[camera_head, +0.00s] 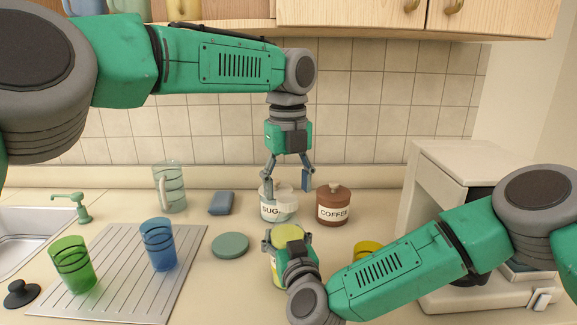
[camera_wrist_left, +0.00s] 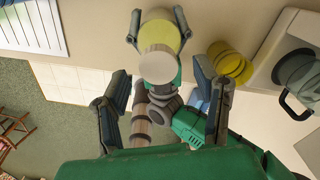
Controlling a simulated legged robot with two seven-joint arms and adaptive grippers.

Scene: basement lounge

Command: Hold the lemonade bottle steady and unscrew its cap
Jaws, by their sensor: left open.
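Behind stand the sugar jar (camera_head: 279,210) and coffee jar (camera_head: 334,208). A yellow container (camera_head: 367,249) is right of the bottle, partly behind my right arm. A green disc (camera_head: 230,245), a blue cup (camera_head: 158,245) and a green cup (camera_head: 72,265) on a ridged mat (camera_head: 120,290) lie left.

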